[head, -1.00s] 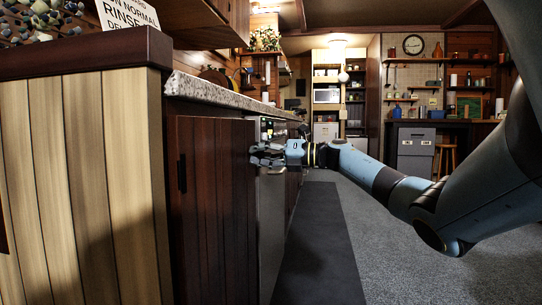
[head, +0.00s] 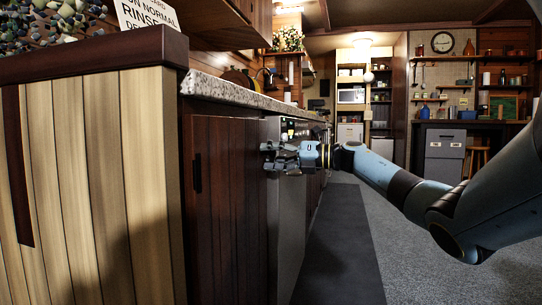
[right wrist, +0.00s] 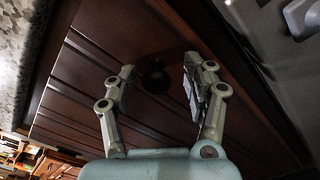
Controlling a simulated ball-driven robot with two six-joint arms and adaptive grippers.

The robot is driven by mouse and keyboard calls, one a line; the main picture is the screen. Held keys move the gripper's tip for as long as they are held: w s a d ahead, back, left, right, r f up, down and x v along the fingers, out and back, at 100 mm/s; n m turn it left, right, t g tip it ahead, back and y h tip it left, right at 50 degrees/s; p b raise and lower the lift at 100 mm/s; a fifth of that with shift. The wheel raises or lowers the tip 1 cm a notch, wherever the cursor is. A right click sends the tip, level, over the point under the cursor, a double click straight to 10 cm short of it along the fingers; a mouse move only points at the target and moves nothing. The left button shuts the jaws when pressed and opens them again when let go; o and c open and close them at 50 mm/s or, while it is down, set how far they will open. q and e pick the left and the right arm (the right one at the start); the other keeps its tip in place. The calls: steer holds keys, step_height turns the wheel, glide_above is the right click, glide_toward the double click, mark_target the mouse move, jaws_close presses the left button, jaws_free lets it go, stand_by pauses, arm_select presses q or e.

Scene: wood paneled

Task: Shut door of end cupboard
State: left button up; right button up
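The end cupboard door (head: 228,215) is a dark wood panel under the near end of the counter, with a black handle (head: 197,172) near its left edge. It looks shut or nearly shut; I cannot tell if a small gap remains. My right gripper (head: 268,156) is by the door's right edge, in front of the steel appliance. In the right wrist view its fingers (right wrist: 158,85) are spread and empty, facing dark wood boards (right wrist: 100,80). A round black shape (right wrist: 155,76) shows between the fingers. Contact cannot be told. My left gripper is not in view.
A steel-fronted appliance (head: 290,220) stands beyond the door. The speckled countertop (head: 235,97) runs above. A pale plank panel (head: 95,185) with a dark top fills the left. A dark floor mat (head: 340,250) and grey carpet (head: 415,265) lie clear at right.

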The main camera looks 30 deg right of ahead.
steer(key=shift+r, duration=0.15)
steer(key=v, duration=1.2)
